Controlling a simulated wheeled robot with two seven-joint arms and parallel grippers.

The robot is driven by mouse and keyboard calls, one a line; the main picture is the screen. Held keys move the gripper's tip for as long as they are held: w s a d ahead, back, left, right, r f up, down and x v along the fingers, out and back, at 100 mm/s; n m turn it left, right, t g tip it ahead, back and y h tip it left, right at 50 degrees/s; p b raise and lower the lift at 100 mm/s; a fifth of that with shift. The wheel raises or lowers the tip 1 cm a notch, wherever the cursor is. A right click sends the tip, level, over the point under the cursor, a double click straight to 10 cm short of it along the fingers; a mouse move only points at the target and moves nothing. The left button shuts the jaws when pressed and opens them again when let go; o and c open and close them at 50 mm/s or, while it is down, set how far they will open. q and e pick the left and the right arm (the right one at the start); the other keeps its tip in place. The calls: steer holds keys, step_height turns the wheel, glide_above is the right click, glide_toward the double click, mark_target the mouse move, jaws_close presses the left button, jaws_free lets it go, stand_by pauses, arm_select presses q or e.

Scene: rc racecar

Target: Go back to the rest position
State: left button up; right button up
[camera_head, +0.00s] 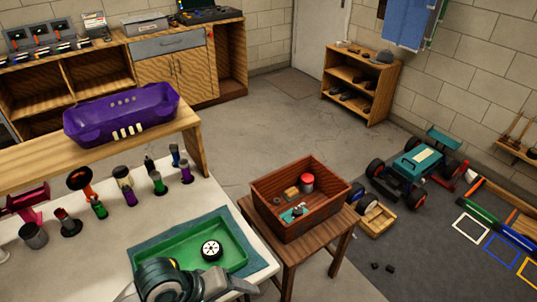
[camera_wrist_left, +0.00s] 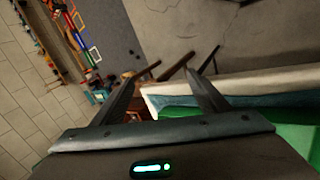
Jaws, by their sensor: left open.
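My left gripper (camera_wrist_left: 159,78) is open in the left wrist view, with its two dark fingers spread and nothing between them. In the head view my left arm shows at the bottom edge, over the front of the green tray (camera_head: 226,238). A black and white wheel (camera_head: 211,250) lies in that tray, just behind the arm and apart from it. The green tray also shows at the right of the left wrist view (camera_wrist_left: 297,135). My right gripper is not in view.
The white table (camera_head: 105,258) holds several small tools. A wooden crate (camera_head: 328,208) with small items stands on a stool to the right. A purple bin (camera_head: 95,122) sits on a raised shelf. A teal racecar (camera_head: 420,162) stands on the floor mat. The floor behind the crate is clear.

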arm_select(q)
steer(key=s+a+f+m+y, duration=0.3)
steer(key=s+a, duration=0.4)
steer(key=s+a+f+m+y, duration=0.3)
steer(key=s+a+f, duration=0.1)
steer(key=s+a, duration=0.3)
steer(key=s+f+x, duration=0.1)
steer(key=s+x, duration=0.2)
steer(key=x, duration=1)
steer(key=s+f+x, duration=0.1)
steer(key=s+x, duration=0.2)
steer(key=x, duration=1)
steer(key=s+a+f+g, duration=0.1)
steer(key=s+a+f, duration=0.2)
steer(key=s+f, duration=1.5)
steer(key=shift+s+f+g, duration=0.25)
steer(key=shift+s+g, duration=0.15)
steer(key=shift+s, duration=0.4)
